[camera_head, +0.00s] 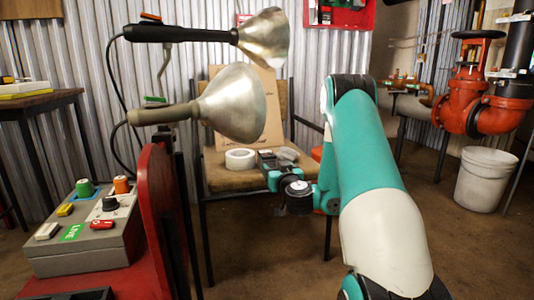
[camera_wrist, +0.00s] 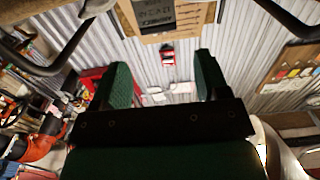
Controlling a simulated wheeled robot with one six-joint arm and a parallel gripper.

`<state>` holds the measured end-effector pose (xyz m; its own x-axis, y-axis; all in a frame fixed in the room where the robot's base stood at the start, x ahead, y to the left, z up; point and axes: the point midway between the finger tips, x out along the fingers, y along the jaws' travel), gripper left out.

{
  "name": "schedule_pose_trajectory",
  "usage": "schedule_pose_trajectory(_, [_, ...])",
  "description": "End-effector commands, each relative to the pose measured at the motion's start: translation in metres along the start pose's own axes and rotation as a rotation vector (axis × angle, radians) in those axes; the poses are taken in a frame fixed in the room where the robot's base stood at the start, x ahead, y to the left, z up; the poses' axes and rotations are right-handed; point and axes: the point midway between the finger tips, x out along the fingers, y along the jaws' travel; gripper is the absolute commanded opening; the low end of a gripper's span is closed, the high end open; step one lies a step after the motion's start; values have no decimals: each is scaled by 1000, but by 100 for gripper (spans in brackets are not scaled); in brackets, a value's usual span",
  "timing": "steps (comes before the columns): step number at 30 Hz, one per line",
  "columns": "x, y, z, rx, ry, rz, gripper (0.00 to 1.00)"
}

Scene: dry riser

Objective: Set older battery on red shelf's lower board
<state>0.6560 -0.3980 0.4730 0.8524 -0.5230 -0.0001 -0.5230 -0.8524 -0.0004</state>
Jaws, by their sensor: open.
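My gripper (camera_head: 276,162) is over the seat of a chair in the head view, seen small at the end of my arm. In the wrist view my gripper (camera_wrist: 162,64) has its two dark green fingers wide apart, with nothing between them. A small grey object (camera_head: 289,153) lies on the seat just beyond the gripper; I cannot tell whether it is a battery. A red unit (camera_head: 338,16) on the back wall shows only its lower part. I cannot make out its boards or confirm that it is the red shelf. No battery can be told for sure.
The chair (camera_head: 225,180) also bears a white tape roll (camera_head: 240,159) and a cardboard sheet (camera_head: 262,112). Two metal lamps (camera_head: 232,102) stand left of my arm. A grey switch box (camera_head: 85,240) is at front left. A red valve (camera_head: 468,85) and white bucket (camera_head: 485,180) are at right.

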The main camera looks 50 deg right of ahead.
Motion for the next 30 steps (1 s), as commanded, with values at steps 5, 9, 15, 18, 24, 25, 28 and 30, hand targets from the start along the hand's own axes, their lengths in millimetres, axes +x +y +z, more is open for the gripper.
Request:
schedule_pose_trajectory(5, [19, 0, -8, -1, -2, -1, 68])
schedule_pose_trajectory(9, [32, 0, -7, -1, -2, -1, 68])
schedule_pose_trajectory(15, [42, 1, -8, 0, -2, 0, 68])
schedule_pose_trajectory(18, [47, 1, -8, 1, -2, 0, 68])
schedule_pose_trajectory(24, [53, 0, -6, 0, -3, 0, 68])
schedule_pose_trajectory(25, [54, 0, -7, -1, -1, -1, 68])
schedule_pose_trajectory(28, [64, -2, -7, -3, 0, -4, 68])
schedule_pose_trajectory(30, [68, -2, -6, -2, -1, -4, 68])
